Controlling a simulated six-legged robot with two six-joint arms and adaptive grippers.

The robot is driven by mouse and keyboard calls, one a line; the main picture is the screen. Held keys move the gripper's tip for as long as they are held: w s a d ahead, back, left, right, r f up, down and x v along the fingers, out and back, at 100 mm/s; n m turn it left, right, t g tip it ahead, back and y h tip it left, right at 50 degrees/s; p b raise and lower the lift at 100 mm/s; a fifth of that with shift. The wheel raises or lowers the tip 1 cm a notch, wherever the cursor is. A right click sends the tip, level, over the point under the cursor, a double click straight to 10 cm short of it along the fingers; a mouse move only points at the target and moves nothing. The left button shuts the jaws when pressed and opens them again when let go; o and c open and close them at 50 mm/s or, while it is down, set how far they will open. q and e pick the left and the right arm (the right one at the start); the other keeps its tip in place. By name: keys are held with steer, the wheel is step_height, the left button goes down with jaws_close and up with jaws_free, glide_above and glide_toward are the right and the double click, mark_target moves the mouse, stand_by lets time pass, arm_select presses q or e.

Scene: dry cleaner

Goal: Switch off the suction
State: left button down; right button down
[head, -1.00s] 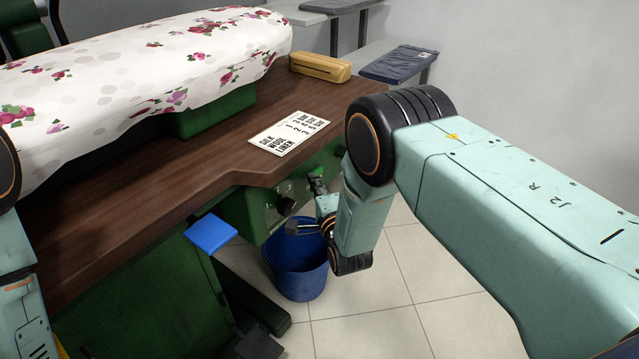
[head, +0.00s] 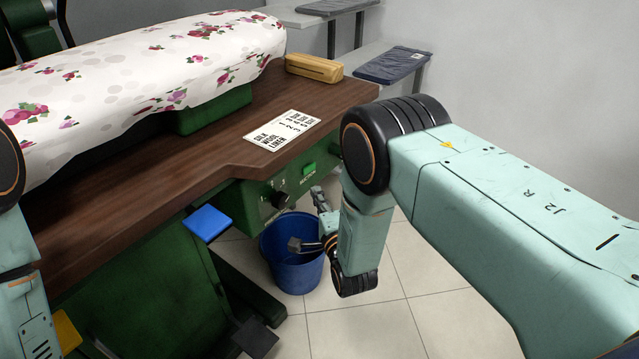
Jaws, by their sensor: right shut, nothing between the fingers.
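A green control panel (head: 258,208) hangs under the table's front edge. It carries a green rocker switch (head: 308,168) with a small label below it, too small to read. A black round knob (head: 279,201) sits to the left of the switch. Which way the switch is tipped I cannot tell. My right gripper (head: 317,193) is shut and empty, just below and in front of the switch, apart from it. My left arm shows at the left edge, but its gripper is out of view.
A blue bucket (head: 288,272) stands on the floor below the panel. A blue pedal-like pad (head: 207,224) sticks out at left. On the wooden table (head: 130,205) are a printed card (head: 283,130), a wooden block (head: 314,68) and a floral-covered board (head: 120,90).

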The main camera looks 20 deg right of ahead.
steer(key=s, duration=0.1)
steer(key=s+a+p, duration=0.1)
steer(key=s, duration=0.3)
steer(key=shift+s+a+f, duration=0.1)
steer(key=shift+a+f, duration=0.05)
steer(key=shift+a, duration=0.15)
